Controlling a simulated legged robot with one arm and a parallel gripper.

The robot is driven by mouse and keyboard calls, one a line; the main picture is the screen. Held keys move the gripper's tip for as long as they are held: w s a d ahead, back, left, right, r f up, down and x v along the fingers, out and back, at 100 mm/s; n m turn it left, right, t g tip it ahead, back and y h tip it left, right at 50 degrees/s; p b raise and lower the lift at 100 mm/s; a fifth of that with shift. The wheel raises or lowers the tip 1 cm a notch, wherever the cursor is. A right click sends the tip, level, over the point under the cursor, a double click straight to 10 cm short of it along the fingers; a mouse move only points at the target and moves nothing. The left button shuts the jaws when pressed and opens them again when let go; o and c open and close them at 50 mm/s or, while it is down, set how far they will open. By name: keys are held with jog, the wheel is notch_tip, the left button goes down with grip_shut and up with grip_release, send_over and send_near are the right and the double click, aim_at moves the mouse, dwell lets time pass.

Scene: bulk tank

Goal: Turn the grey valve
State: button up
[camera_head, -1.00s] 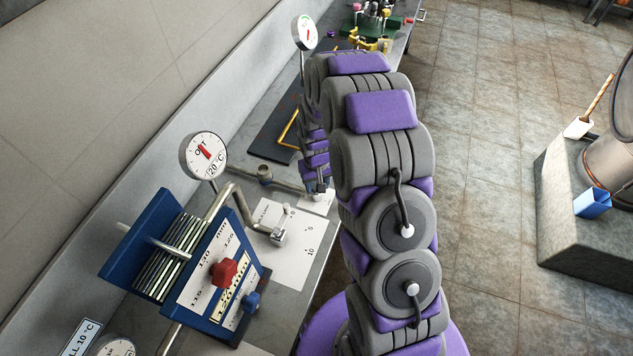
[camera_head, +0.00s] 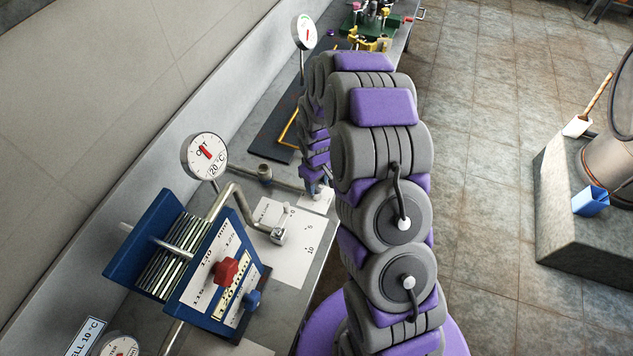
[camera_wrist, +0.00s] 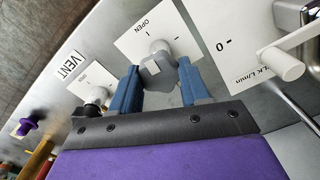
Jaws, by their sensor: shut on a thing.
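The grey valve (camera_wrist: 160,72) is a small faceted knob on a white plate (camera_wrist: 146,27) printed "OPEN" with tick marks, seen in the wrist view. My gripper (camera_wrist: 158,68) has two blue fingers, one on each side of the knob, and is shut on it. The knob's underside is hidden. In the head view my gripper (camera_head: 317,188) is small, over the bench at the far end of my arm, and the valve cannot be made out there.
A plate-stack unit with blue end plates (camera_head: 210,275) and a red knob (camera_head: 226,270) stands left of my arm. A dial gauge (camera_head: 204,157) rises behind it. In the wrist view, a white handle (camera_wrist: 281,64) sits right of the valve and a "VENT" label (camera_wrist: 70,66) left.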

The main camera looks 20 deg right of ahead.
jog(key=shift+w, duration=0.2)
jog(key=o, duration=0.9)
jog(key=shift+o, duration=0.8)
jog(key=shift+s, duration=0.1)
notch_tip(320, 180, up, 17)
jog(key=shift+r+p, duration=0.15)
jog(key=shift+p, duration=0.25)
jog(key=shift+a, duration=0.1)
